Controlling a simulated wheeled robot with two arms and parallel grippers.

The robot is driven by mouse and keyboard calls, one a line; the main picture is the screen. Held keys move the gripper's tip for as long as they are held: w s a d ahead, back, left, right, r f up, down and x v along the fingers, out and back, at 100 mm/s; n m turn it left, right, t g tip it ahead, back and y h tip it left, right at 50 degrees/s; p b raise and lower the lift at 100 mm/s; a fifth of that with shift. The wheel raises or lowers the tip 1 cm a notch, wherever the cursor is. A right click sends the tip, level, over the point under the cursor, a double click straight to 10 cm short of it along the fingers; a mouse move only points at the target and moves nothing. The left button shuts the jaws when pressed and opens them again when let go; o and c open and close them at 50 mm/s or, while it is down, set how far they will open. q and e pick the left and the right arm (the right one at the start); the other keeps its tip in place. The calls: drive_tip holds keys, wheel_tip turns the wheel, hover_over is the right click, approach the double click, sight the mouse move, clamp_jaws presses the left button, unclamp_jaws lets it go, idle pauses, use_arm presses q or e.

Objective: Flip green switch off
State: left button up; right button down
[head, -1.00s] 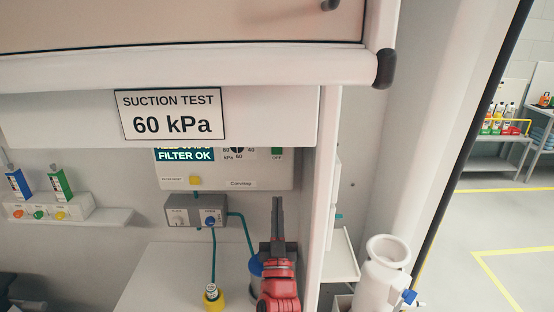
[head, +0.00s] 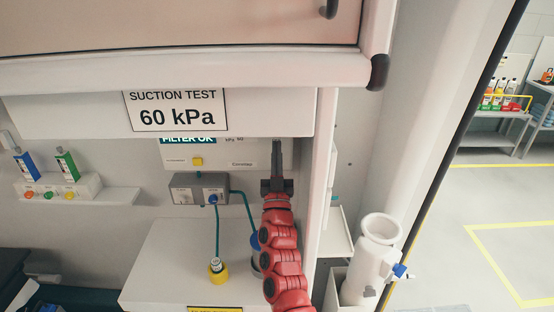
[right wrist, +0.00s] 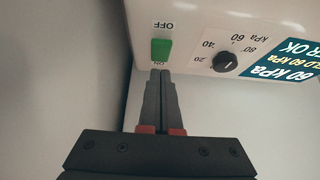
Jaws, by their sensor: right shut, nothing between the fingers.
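The green switch (right wrist: 161,50) is on a white panel (right wrist: 190,20) in the right wrist view, where the lettering appears upside down. The OFF label is above it in the picture and the ON label below it. My right gripper (right wrist: 161,73) is shut and empty, with its fingertips right at the ON-label end of the switch. I cannot tell whether they touch it. In the head view my right gripper (head: 277,143) reaches up to the panel under the overhang, and the switch is hidden there. My left gripper is not in view.
A black dial (right wrist: 226,62) sits beside the switch. The SUCTION TEST sign (head: 177,110) hangs on the overhang above. A grey box (head: 199,188) with a blue knob is left of my arm, and a white post (head: 318,210) stands close on its right.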

drive_tip(key=shift+w+f+p, duration=0.2)
drive_tip(key=shift+w+p, duration=0.15)
drive_tip(key=shift+w, duration=0.45)
drive_tip(key=shift+w+f+p, duration=0.15)
drive_tip(key=shift+w+p, duration=0.2)
drive_tip(key=shift+w, duration=0.4)
